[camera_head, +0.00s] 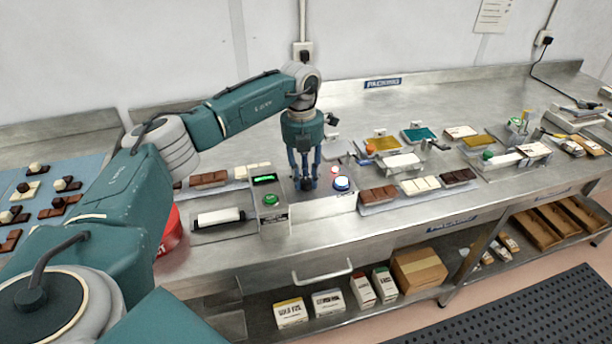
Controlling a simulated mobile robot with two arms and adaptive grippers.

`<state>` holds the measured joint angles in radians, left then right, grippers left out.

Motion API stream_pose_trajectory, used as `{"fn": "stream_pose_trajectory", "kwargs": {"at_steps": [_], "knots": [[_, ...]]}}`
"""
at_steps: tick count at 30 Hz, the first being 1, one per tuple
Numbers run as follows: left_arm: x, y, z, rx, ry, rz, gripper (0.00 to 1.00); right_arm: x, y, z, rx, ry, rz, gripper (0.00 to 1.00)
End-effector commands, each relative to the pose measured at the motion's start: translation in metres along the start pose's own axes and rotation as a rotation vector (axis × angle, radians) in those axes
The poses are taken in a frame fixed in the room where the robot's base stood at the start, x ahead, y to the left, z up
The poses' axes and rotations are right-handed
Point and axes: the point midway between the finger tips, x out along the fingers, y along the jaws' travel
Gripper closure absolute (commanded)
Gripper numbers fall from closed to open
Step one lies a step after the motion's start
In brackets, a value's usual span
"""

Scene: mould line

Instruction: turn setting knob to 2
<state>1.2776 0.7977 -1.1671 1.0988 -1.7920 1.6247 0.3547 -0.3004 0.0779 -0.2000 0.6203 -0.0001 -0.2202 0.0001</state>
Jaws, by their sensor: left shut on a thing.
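My left gripper (306,180) points straight down over the metal control panel (325,207) in the middle of the bench. Its fingers are shut on the small dark setting knob (307,185), which they mostly hide. No number or pointer on the knob is readable. Left of the gripper stands a box with a lit green display (265,178) and a green button (270,199); the display's text is too small to read. My right gripper is not in view.
A blue-white button (341,183) and a small red button (334,170) sit close to the gripper's right. A white roller (219,217) lies left of the box. Chocolate bars (378,195) lie to the right.

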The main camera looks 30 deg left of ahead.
Motion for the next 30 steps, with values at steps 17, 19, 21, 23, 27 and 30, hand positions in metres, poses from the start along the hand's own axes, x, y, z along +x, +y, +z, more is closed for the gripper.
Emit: {"fn": "stream_pose_trajectory", "kwargs": {"at_steps": [17, 19, 21, 23, 27, 30], "knots": [[0.0032, -0.0001, -0.004, -0.172, 0.004, 0.003, 0.99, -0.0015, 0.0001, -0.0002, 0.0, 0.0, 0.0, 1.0], [0.0033, -0.0002, -0.0041, -0.173, 0.005, 0.002, 0.99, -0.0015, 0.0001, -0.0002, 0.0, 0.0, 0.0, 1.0], [0.0034, -0.0003, -0.0042, -0.173, 0.005, 0.002, 0.99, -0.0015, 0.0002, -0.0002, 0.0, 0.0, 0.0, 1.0], [0.0035, -0.0003, -0.0042, -0.173, 0.005, 0.002, 0.99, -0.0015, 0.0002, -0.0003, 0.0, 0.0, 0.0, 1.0], [0.0038, -0.0005, -0.0044, -0.172, 0.006, 0.002, 0.99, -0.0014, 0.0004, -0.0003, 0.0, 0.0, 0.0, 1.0], [0.0035, -0.0005, -0.0039, -0.172, 0.004, 0.002, 0.54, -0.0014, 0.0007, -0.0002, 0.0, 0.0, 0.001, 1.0]]}}
